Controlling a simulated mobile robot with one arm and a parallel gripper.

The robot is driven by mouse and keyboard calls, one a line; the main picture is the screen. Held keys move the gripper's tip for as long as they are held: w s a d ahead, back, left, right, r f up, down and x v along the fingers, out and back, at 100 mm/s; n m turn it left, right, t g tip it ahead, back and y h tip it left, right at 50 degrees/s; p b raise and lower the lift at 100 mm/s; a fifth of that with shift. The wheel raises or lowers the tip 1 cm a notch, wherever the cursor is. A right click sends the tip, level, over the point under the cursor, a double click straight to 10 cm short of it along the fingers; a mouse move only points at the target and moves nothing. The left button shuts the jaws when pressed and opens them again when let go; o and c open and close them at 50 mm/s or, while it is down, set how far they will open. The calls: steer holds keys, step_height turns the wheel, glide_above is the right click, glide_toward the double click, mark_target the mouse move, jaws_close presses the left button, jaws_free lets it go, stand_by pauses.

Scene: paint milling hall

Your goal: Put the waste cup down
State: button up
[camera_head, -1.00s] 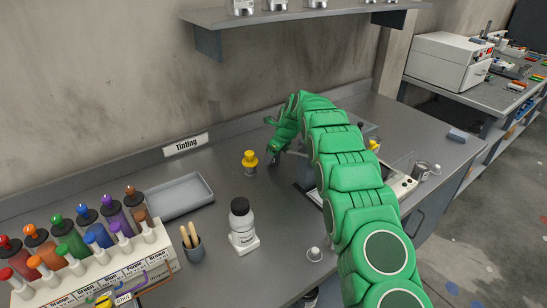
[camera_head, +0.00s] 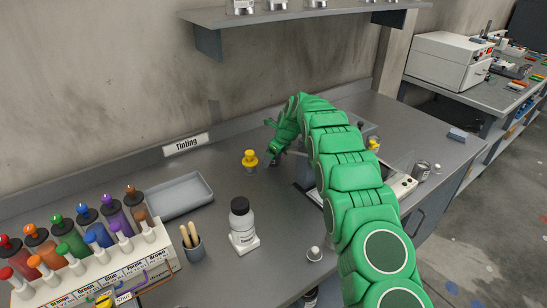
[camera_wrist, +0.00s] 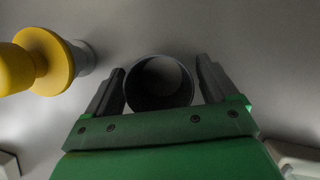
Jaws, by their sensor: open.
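The waste cup (camera_wrist: 158,82) is a dark grey, round, open cup in the wrist view. It appears to stand upright on the grey bench and looks empty. My gripper (camera_wrist: 160,85) is open around it, with one dark finger on each side and a narrow gap showing at the right finger. In the head view my gripper (camera_head: 274,158) is low at the bench, just right of a yellow-topped item, and the cup is mostly hidden there.
The yellow-topped item (camera_head: 250,161) stands close to the left of my gripper; it also shows in the wrist view (camera_wrist: 45,62). A grey tray (camera_head: 182,196), a white bottle (camera_head: 242,222) and a stick holder (camera_head: 193,249) stand further left. A shelf (camera_head: 300,22) hangs above.

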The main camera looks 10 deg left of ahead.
steer(key=v, duration=1.2)
steer(key=shift+r, duration=0.1)
